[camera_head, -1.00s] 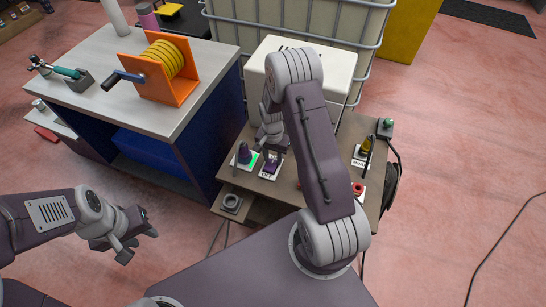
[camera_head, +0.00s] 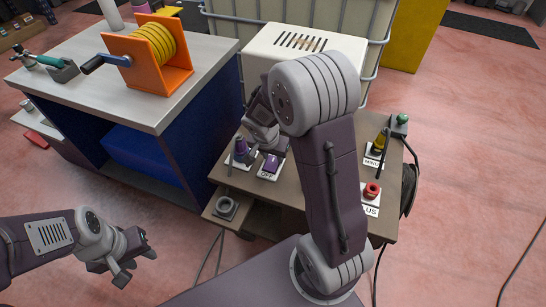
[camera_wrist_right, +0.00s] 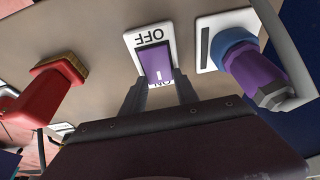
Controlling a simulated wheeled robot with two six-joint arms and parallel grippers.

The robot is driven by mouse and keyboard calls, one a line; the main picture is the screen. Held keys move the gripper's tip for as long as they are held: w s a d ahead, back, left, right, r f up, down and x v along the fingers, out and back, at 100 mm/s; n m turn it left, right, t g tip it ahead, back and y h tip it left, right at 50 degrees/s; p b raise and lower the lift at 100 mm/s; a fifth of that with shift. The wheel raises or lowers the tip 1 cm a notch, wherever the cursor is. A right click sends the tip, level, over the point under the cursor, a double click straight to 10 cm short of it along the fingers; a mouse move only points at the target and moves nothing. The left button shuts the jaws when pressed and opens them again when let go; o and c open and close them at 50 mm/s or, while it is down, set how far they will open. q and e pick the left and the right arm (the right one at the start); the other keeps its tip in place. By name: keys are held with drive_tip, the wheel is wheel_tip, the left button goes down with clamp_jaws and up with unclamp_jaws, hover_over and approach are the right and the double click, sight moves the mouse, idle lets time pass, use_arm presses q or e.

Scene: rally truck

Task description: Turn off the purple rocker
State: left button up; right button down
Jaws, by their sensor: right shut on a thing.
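The purple rocker (camera_head: 271,163) sits on a white plate marked OFF on the brown tabletop. It also shows in the right wrist view (camera_wrist_right: 156,62), with OFF at its top and ON partly hidden near my fingers. My right gripper (camera_wrist_right: 160,88) is at the ON end, with one finger on each side of the rocker's lower end. It is shut on the rocker; the exact contact is hard to see. In the head view my right gripper (camera_head: 264,141) is just behind the rocker, its tips unclear. My left gripper (camera_head: 136,262) is open and empty at lower left.
A purple knob (camera_head: 242,150) stands just left of the rocker. A red control (camera_head: 371,190) and a yellow handle (camera_head: 380,141) are at the right. A white vented box (camera_head: 300,40) stands behind. The workbench (camera_head: 100,85) with an orange reel (camera_head: 148,55) is at left.

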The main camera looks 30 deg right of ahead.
sight(270, 167)
drive_tip(key=c, duration=0.9)
unclamp_jaws()
drive_tip(key=p+v, duration=0.3)
drive_tip(key=v, duration=0.6)
